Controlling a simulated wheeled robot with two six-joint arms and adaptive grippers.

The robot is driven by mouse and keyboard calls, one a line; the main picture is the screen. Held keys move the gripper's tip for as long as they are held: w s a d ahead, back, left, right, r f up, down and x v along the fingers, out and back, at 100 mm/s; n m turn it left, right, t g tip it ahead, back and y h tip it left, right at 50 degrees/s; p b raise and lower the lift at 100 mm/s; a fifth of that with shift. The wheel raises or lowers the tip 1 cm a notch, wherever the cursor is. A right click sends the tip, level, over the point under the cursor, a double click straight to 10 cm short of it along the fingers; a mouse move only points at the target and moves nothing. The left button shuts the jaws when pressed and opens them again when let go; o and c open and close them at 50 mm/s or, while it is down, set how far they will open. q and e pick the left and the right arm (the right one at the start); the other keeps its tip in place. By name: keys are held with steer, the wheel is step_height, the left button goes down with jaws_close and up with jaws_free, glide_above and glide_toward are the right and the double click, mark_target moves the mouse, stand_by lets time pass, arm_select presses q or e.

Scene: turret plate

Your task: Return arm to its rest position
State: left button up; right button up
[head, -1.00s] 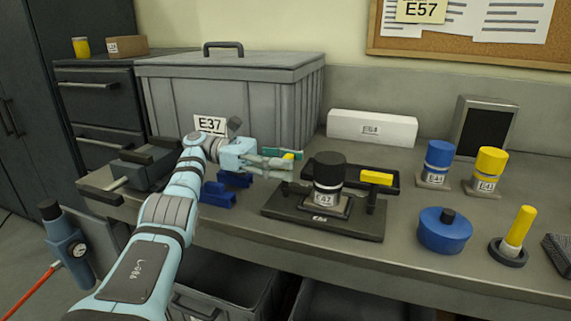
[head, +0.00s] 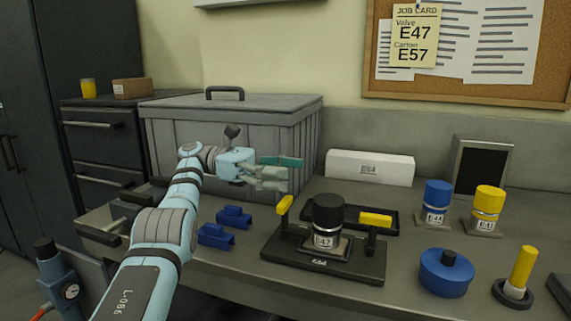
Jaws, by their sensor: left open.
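My left arm (head: 165,235) comes in from the lower left. Its gripper (head: 287,173) is open and empty, in the air in front of the grey lidded bin. It is above and apart from the left yellow-tipped lever (head: 285,205) of a black fixture plate (head: 330,268). That lever stands tilted up. A black-capped valve (head: 327,220) labelled E47 stands upright on the plate, between the left lever and a right yellow lever (head: 376,220) that lies level. My right gripper is not in view.
The grey lidded bin (head: 235,135) stands behind my gripper. Blue blocks (head: 215,237) lie left of the plate. A white box (head: 370,167), a blue valve (head: 437,202), a yellow valve (head: 488,208) and a blue round part (head: 446,272) stand to the right.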

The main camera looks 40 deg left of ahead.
arm_select(q)
steer(key=shift+r, duration=1.3)
steer(key=shift+s+r, duration=0.1)
